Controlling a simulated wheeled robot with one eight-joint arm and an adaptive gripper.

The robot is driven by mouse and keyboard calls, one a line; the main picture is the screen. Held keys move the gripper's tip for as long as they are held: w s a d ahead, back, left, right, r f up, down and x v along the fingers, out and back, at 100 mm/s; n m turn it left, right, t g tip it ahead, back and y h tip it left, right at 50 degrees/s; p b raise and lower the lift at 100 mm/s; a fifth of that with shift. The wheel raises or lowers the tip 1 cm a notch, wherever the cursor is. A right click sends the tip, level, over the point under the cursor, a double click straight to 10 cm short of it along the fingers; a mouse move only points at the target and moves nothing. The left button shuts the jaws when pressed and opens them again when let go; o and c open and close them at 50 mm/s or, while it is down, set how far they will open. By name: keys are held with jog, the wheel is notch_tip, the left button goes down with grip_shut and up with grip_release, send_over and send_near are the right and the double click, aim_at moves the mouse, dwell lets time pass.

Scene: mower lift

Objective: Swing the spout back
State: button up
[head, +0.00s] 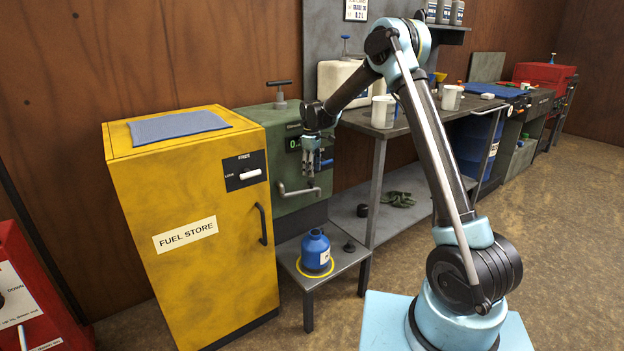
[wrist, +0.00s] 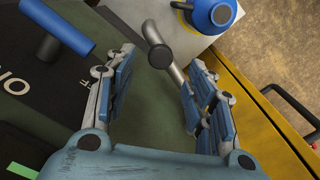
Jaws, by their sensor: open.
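The spout (head: 300,191) is a bent grey metal pipe low on the front of the green pump cabinet (head: 285,120). Its bare end points left, toward the yellow fuel store. My gripper (head: 312,170) hangs pointing down just above the spout, with open jaws. In the wrist view the spout (wrist: 176,72) lies between the two spread fingers of my gripper (wrist: 163,62), closer to the right finger. I cannot tell whether that finger touches it. A blue bottle (head: 315,252) stands upright on the small grey stand below, inside a yellow ring.
The yellow fuel store (head: 190,240) stands close on the left, with a black handle (head: 262,224). A blue lever (wrist: 57,25) sticks out of the cabinet's dark panel beside my gripper. A black cap (head: 349,246) lies on the stand. A workbench (head: 420,115) is to the right.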

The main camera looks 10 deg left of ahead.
notch_tip(320, 180, up, 6)
jog(key=shift+r, duration=0.2)
